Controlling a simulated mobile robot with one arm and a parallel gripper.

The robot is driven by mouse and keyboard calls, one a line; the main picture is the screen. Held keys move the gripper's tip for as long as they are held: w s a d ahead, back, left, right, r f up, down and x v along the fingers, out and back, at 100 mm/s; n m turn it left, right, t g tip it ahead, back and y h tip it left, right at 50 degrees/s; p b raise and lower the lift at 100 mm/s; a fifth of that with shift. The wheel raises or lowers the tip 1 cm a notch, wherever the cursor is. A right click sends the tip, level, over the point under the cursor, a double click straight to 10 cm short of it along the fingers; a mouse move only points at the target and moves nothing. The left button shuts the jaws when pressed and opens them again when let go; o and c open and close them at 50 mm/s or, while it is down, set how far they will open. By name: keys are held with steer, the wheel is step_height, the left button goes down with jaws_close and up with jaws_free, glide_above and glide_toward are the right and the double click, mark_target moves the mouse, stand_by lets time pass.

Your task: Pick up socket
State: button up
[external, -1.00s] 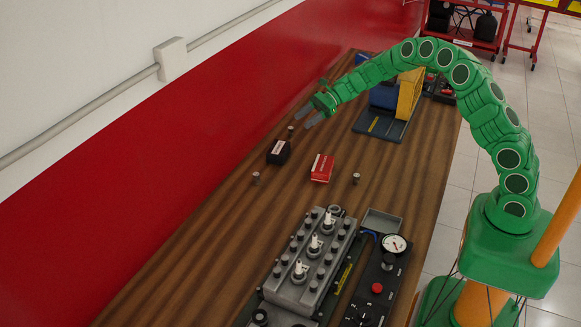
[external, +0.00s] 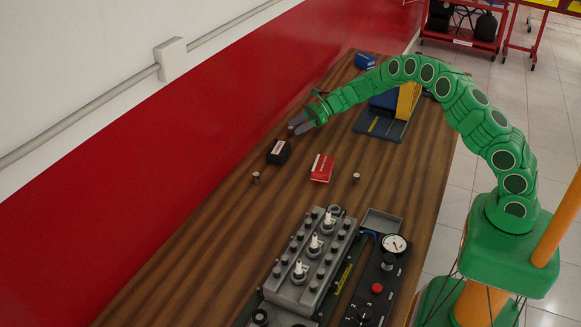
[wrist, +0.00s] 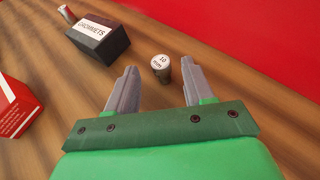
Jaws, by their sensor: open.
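A small metal socket (wrist: 161,68) with a "10 mm" label on top stands upright on the wooden table in the wrist view. My gripper (external: 295,127) is open and low over the table near the red wall. In the wrist view its two grey fingers point at the socket, which shows between and just past the fingertips, nearer the right one. I see no contact. In the external view the fingers largely hide this socket. Two other small metal sockets stand on the table, one at the left (external: 256,177) and one at the right (external: 356,178).
A black box (wrist: 99,38) labelled GROMMETS stands left of the gripper in the wrist view. A red box (external: 321,168) lies nearby. An engine trainer (external: 310,265) and gauge panel (external: 380,285) fill the table's front. A blue and yellow stand (external: 400,105) is behind.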

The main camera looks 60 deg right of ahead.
mark_target(290, 128)
steer(key=x, duration=0.3)
steer(key=shift+w+a, duration=0.1)
steer(key=shift+w, duration=0.15)
jaws_close()
steer(key=shift+r, duration=0.15)
steer(key=shift+r, duration=0.25)
steer(key=r, duration=0.3)
steer(key=shift+s, duration=0.3)
steer(key=s+a+r, duration=0.2)
steer(key=s+r, duration=0.7)
steer(key=s, duration=0.4)
steer(key=shift+s, duration=0.2)
